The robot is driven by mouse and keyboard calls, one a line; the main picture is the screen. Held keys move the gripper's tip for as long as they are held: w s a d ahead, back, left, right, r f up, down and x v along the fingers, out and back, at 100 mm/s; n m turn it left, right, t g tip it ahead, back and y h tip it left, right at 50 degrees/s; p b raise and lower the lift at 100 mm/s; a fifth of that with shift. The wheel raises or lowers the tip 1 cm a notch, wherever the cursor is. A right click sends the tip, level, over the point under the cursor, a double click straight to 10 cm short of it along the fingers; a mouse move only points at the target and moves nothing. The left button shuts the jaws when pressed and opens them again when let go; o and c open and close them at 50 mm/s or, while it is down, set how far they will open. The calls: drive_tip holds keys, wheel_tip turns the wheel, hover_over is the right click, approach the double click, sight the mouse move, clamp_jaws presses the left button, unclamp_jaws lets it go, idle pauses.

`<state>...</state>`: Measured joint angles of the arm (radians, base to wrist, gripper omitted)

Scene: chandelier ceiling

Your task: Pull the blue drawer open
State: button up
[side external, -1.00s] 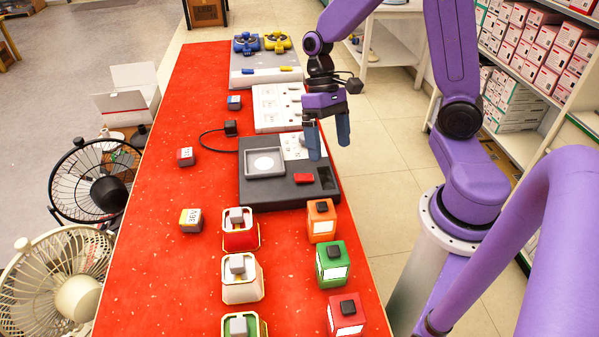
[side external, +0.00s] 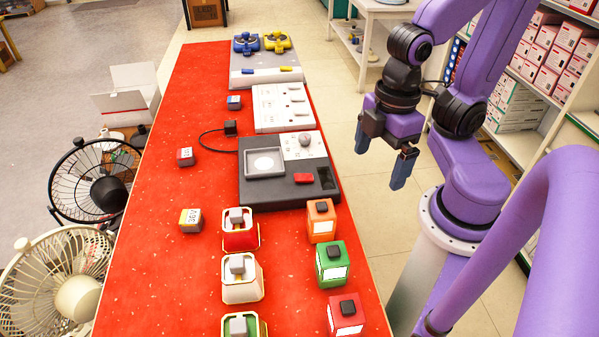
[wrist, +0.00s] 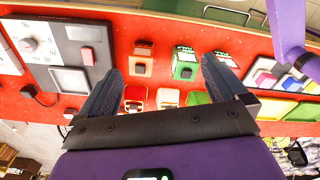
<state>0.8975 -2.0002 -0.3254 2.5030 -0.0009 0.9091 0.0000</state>
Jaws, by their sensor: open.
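My gripper (side external: 382,155) is open and empty, with its two fingers apart. It hangs in the air to the right of the red table, clear of everything on it. Its fingers also show in the wrist view (wrist: 160,78). No thing is plainly a blue drawer in either view. In the wrist view, a pale unit (wrist: 285,76) at the right has pink, blue and yellow parts; I cannot tell whether the blue one is a drawer. At the table's far end, a grey box (side external: 262,82) carries a blue valve (side external: 246,43) and a small blue piece (side external: 247,71).
The red table (side external: 165,260) holds a dark panel (side external: 255,195) with a red button, a white switch panel (side external: 268,121), and several coloured boxes including a green one (side external: 332,264). Two fans stand left of it. Shelves of boxes (side external: 530,60) stand at the back right.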

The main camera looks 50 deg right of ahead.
drive_tip(key=shift+f, duration=0.1)
drive_tip(key=c, duration=0.5)
drive_tip(key=shift+r, duration=0.3)
drive_tip(key=c, duration=0.5)
wheel_tip(320, 180, up, 5)
drive_tip(key=shift+f, duration=0.1)
drive_tip(key=shift+c, duration=0.7)
drive_tip(key=w+d+m+g+y, duration=0.3)
drive_tip(key=w+d+m+y, duration=0.6)
drive_tip(key=w+d+m, duration=0.65)
drive_tip(key=s+d+m+t+y, duration=0.25)
drive_tip(key=d+m+t, duration=0.35)
drive_tip(key=d+t, duration=1.35)
drive_tip(key=s+d+f+g+h, duration=0.1)
drive_tip(key=d+f+g, duration=0.2)
drive_tip(key=f, duration=1.6)
drive_tip(key=d+f+g, duration=0.2)
drive_tip(key=f+g, duration=0.1)
drive_tip(key=f, duration=1.7)
drive_tip(key=x, duration=1.7)
drive_tip(key=shift+w+d+r, duration=0.1)
drive_tip(key=shift+w+r, duration=0.1)
